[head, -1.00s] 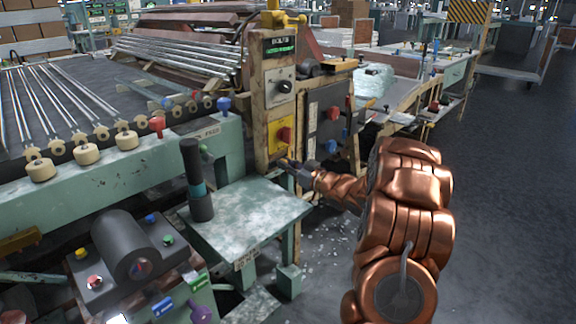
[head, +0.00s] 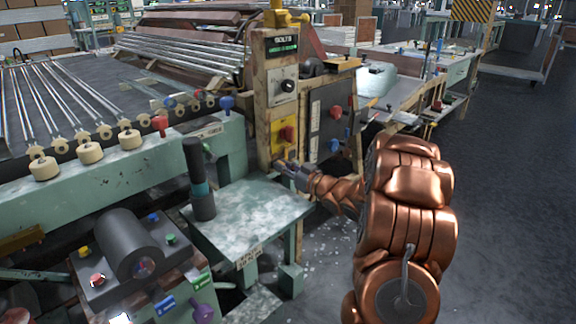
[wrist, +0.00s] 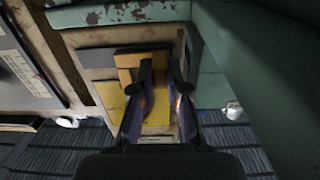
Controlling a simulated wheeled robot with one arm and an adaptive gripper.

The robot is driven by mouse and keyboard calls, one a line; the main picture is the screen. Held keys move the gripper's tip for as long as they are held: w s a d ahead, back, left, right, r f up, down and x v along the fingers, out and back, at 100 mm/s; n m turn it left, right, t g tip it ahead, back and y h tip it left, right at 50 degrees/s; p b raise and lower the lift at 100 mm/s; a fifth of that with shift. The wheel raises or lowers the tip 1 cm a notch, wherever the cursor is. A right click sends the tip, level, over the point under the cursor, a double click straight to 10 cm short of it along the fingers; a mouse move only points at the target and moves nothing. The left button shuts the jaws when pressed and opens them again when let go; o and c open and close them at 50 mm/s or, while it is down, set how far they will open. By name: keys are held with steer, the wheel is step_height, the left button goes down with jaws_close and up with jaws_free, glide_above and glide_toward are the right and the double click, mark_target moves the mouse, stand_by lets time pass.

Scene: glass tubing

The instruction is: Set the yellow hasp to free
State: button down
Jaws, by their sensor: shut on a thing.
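The yellow hasp (wrist: 127,62) shows in the wrist view as a yellow bar in front of a yellow plate (wrist: 110,98) on the worn cream panel. My gripper (wrist: 160,76) is shut on the hasp, with its dark fingers to either side of it.
A teal side table (head: 250,205) stands below and in front of my gripper, with a dark upright cylinder (head: 200,190) at its left. A grey panel (head: 330,120) with red and blue knobs is right of the post. Open floor (head: 500,190) lies to the right.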

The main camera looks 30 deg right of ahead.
steer(key=shift+a, duration=0.2)
steer(key=c, duration=1.2)
jaws_free()
steer(key=shift+o, duration=0.2)
steer(key=v, duration=1.2)
steer(key=shift+r, duration=0.1)
